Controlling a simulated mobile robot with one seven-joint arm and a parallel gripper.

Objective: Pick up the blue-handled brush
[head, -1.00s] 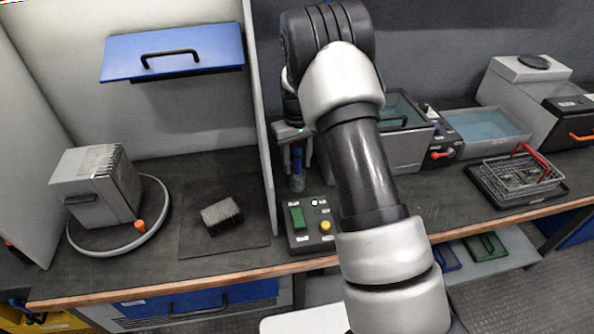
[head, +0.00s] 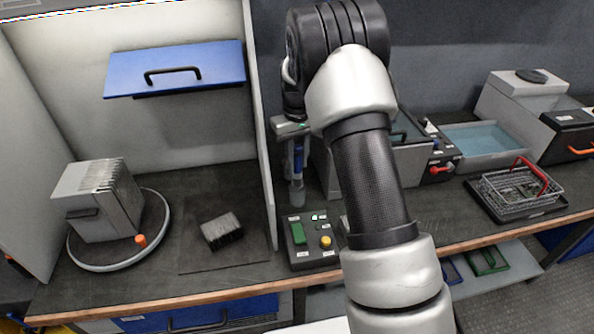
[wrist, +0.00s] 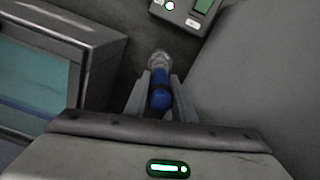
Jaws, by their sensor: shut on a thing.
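The blue-handled brush (head: 298,163) stands upright beside the tall grey partition, behind the small control box. My gripper (head: 298,148) points down and is shut on its blue handle. In the wrist view the blue handle (wrist: 160,98) sits between my two fingers (wrist: 160,93), with a pale grey end of the brush beyond them. I cannot tell whether the lower end of the brush touches the bench or a holder.
The control box (head: 312,250) with a green switch and a yellow button is just in front. The partition (head: 260,130) is close on the left. A glass-fronted tank (head: 405,160) is close on the right. A wire basket (head: 515,192) stands further right.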

